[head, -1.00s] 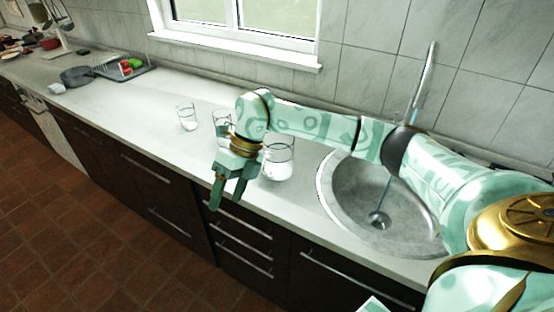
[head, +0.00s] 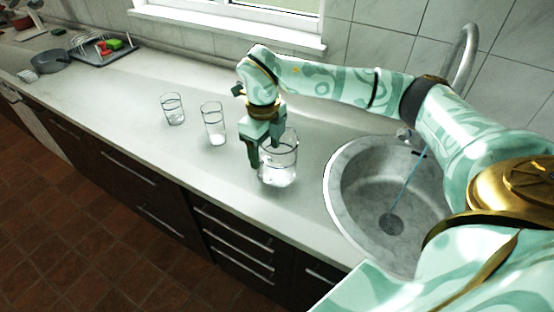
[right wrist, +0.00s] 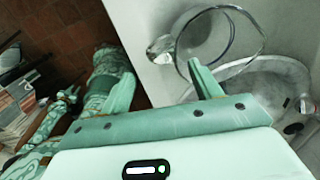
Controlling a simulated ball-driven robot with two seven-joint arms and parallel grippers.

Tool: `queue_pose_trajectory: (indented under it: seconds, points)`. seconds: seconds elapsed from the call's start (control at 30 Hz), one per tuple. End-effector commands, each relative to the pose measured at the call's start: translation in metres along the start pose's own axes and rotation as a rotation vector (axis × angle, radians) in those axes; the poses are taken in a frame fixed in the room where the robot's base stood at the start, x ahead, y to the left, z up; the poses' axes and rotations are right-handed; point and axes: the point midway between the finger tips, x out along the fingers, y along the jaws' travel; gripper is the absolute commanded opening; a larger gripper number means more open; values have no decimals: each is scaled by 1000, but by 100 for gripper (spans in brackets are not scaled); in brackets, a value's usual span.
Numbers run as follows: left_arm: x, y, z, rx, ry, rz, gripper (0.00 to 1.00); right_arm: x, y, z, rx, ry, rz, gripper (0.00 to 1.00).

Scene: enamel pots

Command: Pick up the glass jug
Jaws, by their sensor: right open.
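The glass jug (head: 279,168) stands upright on the counter left of the sink, with a wide round rim and dark bands. My right gripper (head: 263,150) is open at its left side, fingers pointing down, hiding part of its near-left wall. In the right wrist view the jug (right wrist: 235,45) lies at the upper right. There the right finger of my gripper (right wrist: 160,78) overlaps the jug's rim; I cannot tell whether they touch. Small mint parts of my own body show at the wrist view's left; my left gripper's jaws are unclear.
Two clear glasses, one taller (head: 213,124) and one shorter (head: 173,109), stand left of the jug. The round sink (head: 345,205) with a tap (head: 468,50) is close on its right. A dish rack (head: 88,55) and grey pan (head: 48,62) are far left.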

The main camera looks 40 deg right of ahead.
Motion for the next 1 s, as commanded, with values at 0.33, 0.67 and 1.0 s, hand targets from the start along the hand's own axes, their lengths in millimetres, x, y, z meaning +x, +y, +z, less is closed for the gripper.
queue_pose_trajectory:
  seconds: [0.33, 0.67, 1.0]
  points:
    - [10, -2, -13, -3, 20, -2, 30, 43, 0, 2, 0, 0, 1, 63]
    - [21, 2, -11, -5, 14, 3, 30, 86, 1, 6, 0, -1, 0, 63]
    - [20, 3, -7, -4, 9, 5, 30, 86, 1, 6, 0, -1, 0, 27]
